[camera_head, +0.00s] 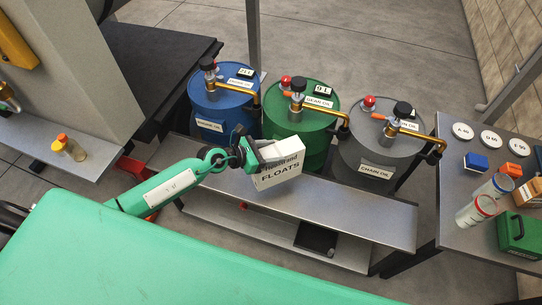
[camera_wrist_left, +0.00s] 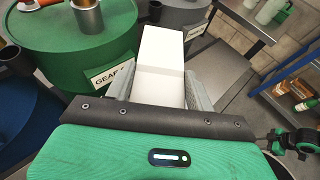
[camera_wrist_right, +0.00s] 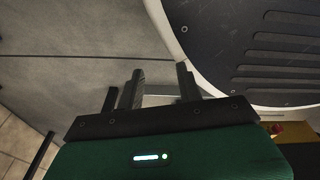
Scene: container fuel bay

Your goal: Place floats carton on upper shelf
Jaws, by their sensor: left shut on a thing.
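The white floats carton (camera_head: 280,172), printed "FLOATS", is in my left gripper (camera_head: 252,154), above the upper shelf (camera_head: 345,212). That shelf is a grey board in front of the drums; a lower board (camera_head: 270,236) shows beneath it. In the head view the carton covers part of the shelf and drums. In the left wrist view the plain white carton (camera_wrist_left: 160,70) sits between the two fingers, slightly tilted. I cannot tell the exact gap between carton and shelf. My right gripper (camera_wrist_right: 160,85) shows only in its wrist view, its fingers apart with nothing between them.
Blue (camera_head: 222,100), green (camera_head: 300,120) and grey (camera_head: 375,150) drums with brass taps stand behind the shelf. A dark tray (camera_head: 316,238) lies on the lower board. A side table (camera_head: 470,235) with jars and boxes stands at right. The upper shelf's right part is clear.

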